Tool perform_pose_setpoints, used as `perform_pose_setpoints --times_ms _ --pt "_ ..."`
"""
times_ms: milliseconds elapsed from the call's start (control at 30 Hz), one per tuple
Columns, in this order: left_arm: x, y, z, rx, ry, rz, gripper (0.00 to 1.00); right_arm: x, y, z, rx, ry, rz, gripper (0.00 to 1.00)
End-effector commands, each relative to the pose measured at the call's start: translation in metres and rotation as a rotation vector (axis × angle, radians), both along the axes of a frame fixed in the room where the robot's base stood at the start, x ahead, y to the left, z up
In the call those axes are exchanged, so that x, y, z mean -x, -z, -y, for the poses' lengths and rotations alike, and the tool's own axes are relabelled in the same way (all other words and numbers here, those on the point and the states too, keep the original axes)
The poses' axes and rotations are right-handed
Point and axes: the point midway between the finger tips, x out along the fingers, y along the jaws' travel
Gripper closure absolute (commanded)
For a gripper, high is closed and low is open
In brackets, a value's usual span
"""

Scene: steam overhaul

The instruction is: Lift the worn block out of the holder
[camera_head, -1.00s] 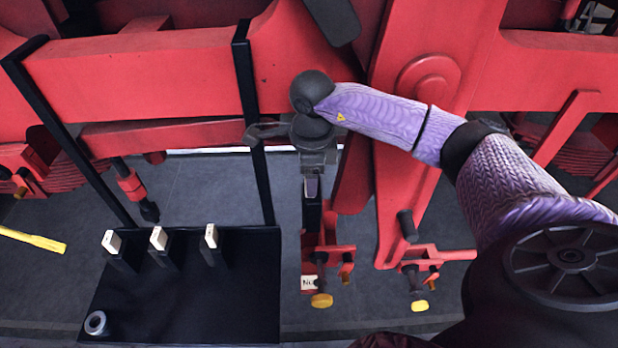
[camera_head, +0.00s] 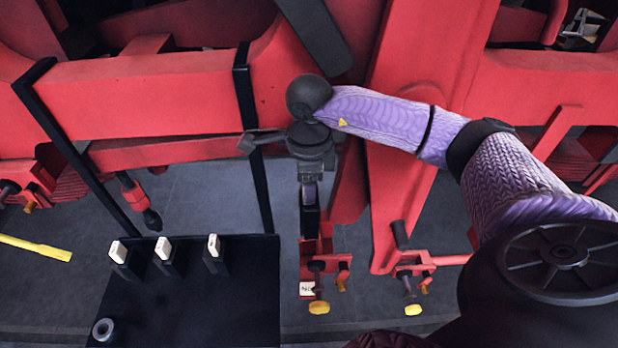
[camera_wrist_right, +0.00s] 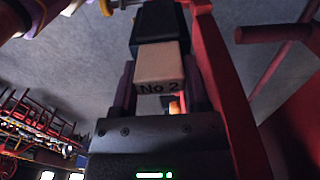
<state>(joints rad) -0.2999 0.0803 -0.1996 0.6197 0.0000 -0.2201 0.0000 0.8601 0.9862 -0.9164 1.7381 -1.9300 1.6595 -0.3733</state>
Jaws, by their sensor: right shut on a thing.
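The worn block (camera_head: 311,221) is dark with a pale end. In the right wrist view the pale end (camera_wrist_right: 162,67), marked "No 2", sits between the two fingers. My right gripper (camera_head: 310,191) is shut on the block from above; it also shows in the right wrist view (camera_wrist_right: 156,95). Below the gripper, the dark body reaches down to the red holder (camera_head: 316,252). I cannot tell how far the block sits inside the holder. The holder carries a small white label and a yellow-ended screw (camera_head: 319,307). My left gripper is not in view.
A black tray (camera_head: 190,310) at the lower left carries several pale-topped dark blocks (camera_head: 163,248) and a grey ring (camera_head: 103,329). Black posts rise behind it. A second red holder (camera_head: 412,262) stands to the right. A red beam (camera_head: 150,95) runs behind my gripper.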

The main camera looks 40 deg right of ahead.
Motion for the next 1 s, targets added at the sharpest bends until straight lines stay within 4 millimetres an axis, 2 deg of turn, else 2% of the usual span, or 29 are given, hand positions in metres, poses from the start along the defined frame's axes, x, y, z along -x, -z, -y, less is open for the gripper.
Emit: perform_pose_setpoints --times_ms 167,533,1000 --pt "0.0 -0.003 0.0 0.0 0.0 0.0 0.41 0.006 -0.001 -0.004 0.001 -0.003 0.0 1.0" --pt "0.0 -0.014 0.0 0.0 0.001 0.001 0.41 0.049 -0.001 -0.033 -0.001 -0.003 -0.001 1.0" --pt "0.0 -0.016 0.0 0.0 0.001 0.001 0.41 0.098 0.0 -0.065 0.0 -0.003 0.0 1.0"
